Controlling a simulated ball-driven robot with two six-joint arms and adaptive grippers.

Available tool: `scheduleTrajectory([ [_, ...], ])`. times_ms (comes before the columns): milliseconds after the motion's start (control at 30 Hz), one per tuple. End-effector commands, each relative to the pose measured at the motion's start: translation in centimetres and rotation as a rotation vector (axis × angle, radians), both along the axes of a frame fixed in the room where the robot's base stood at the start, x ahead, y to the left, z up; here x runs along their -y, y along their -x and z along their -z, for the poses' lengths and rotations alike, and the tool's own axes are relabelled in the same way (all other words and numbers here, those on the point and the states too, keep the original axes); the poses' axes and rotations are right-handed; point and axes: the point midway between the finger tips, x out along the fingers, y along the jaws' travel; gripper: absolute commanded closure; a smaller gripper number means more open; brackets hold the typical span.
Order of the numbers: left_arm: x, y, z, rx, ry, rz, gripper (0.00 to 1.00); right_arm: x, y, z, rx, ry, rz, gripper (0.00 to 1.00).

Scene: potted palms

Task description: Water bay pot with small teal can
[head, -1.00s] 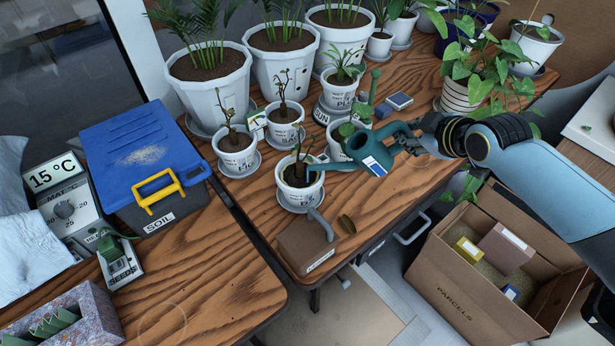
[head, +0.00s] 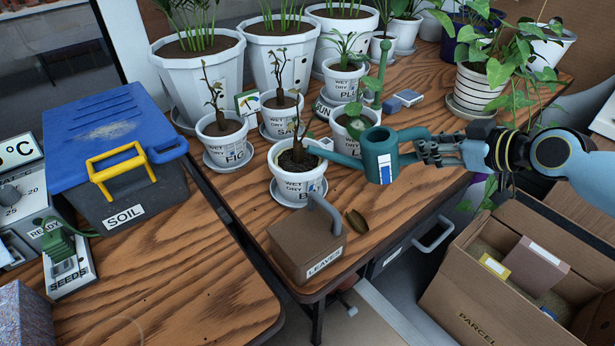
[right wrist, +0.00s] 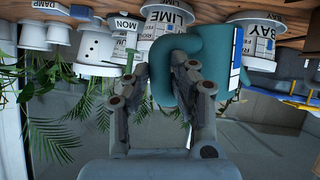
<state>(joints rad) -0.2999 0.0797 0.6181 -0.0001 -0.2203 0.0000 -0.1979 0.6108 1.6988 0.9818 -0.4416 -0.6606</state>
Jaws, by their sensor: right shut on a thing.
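The small teal can (head: 379,158) is in my right gripper (head: 428,150), which is shut on its handle. The can also shows in the right wrist view (right wrist: 215,50), between the fingers. Its body looks nearly upright. Its spout slopes up to the left, with the tip at the right rim of the front white pot (head: 290,184). That pot's label starts with B; the rest is hidden behind the leaves box's handle. It holds a thin, nearly bare stem in dark soil. No water stream is visible. My left gripper is out of view.
A brown leaves box (head: 300,250) with a grey handle stands in front of the pot. Similar small pots, including the fig pot (head: 222,145), stand close behind. A blue-lidded soil bin (head: 115,160) is at left, an open parcel carton (head: 480,300) at lower right.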

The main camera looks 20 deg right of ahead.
Motion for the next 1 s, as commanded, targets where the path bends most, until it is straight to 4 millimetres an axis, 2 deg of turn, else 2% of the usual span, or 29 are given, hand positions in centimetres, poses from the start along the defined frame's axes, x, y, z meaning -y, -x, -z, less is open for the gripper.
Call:
scheduleTrajectory([
  [267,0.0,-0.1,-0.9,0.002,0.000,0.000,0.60,0.0,-0.1,-1.2,0.005,0.001,0.000,1.00],
  [633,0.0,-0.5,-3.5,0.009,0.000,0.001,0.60,0.0,-0.1,-4.4,0.005,0.002,-0.001,1.00],
  [1000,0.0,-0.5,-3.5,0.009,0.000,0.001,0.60,0.0,-0.1,-4.5,0.004,0.002,0.000,1.00],
])
